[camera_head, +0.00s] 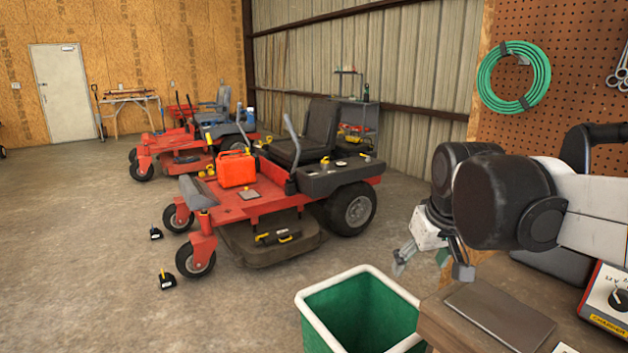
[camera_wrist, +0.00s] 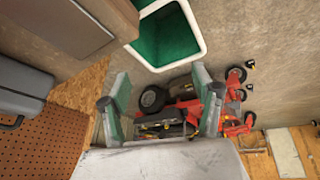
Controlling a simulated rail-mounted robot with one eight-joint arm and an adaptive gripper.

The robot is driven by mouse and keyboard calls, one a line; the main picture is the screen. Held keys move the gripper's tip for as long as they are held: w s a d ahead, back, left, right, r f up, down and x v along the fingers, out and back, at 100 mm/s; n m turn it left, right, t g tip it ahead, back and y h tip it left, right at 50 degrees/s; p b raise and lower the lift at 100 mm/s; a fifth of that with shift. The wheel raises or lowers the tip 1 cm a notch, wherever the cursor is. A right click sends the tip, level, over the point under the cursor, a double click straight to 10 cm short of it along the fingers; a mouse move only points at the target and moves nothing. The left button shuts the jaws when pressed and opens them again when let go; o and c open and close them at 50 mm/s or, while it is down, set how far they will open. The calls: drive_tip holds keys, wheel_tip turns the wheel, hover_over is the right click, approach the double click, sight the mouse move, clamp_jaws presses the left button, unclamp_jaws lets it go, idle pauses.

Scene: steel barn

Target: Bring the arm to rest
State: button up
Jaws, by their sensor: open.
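My gripper (camera_head: 432,262) hangs at the right in the head view, above and behind the green bin, beside the workbench corner. My arm reaches in from the right edge, with its dark rounded joints bent down toward the gripper. In the wrist view my gripper (camera_wrist: 162,105) shows two fingers spread wide apart with green inner faces. Nothing is between the fingers; the mower and floor show in the gap beyond them.
A green bin (camera_head: 308,306) with a white rim stands below the gripper. A workbench (camera_head: 440,325) holds a grey plate (camera_head: 500,313) and a charger (camera_head: 606,300). A red mower (camera_head: 260,205) stands beyond; a green hose (camera_head: 485,78) hangs on pegboard. Floor at left is mostly clear.

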drive_tip(key=s+f+m+t+p, duration=0.1)
drive_tip(key=s+f, duration=0.1)
drive_tip(key=s, duration=0.6)
drive_tip(key=s+f+m+t+p, duration=0.1)
drive_tip(key=s+f, duration=0.2)
drive_tip(key=s, duration=0.5)
wheel_tip(320, 180, down, 18)
drive_tip(key=b, duration=1.7)
drive_tip(key=shift+b, duration=0.3)
drive_tip(key=shift+r, duration=0.1)
wheel_tip(320, 180, up, 18)
drive_tip(key=p, duration=1.8)
